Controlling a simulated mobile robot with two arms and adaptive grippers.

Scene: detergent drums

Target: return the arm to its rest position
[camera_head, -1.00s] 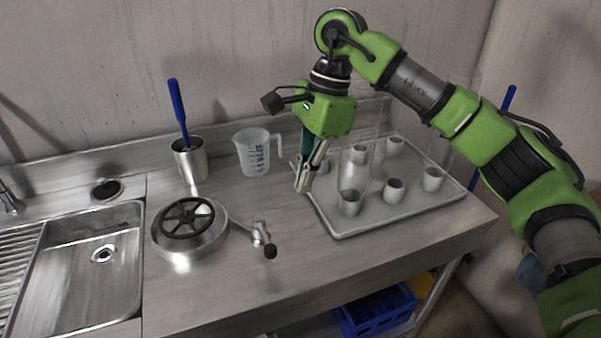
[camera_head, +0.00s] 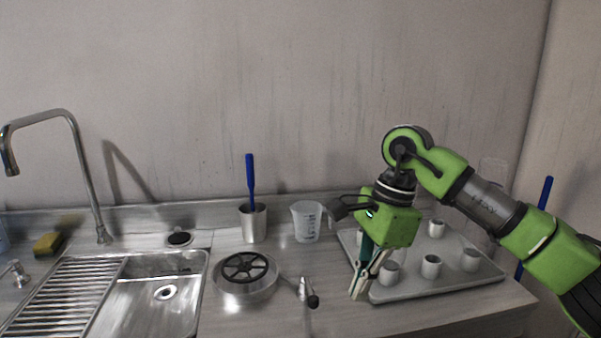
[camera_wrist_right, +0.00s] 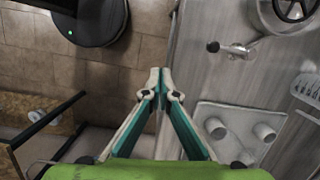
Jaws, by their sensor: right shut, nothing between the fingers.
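My right arm comes in from the right in the head view. Its green gripper (camera_head: 358,293) points down over the front left corner of the grey tray (camera_head: 440,287), with its fingers together and nothing between them. In the right wrist view the gripper (camera_wrist_right: 158,76) is also shut and empty. There its tips show over the floor beside the counter's edge, apart from the tray (camera_wrist_right: 222,112). My left gripper is not in view.
Several white cups (camera_head: 431,266) stand on the tray. A measuring jug (camera_head: 306,222), a metal cup (camera_head: 253,224) with a blue-handled tool, and a round metal device (camera_head: 246,282) with a black wheel stand left of the gripper. The sink (camera_head: 160,310) is further left.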

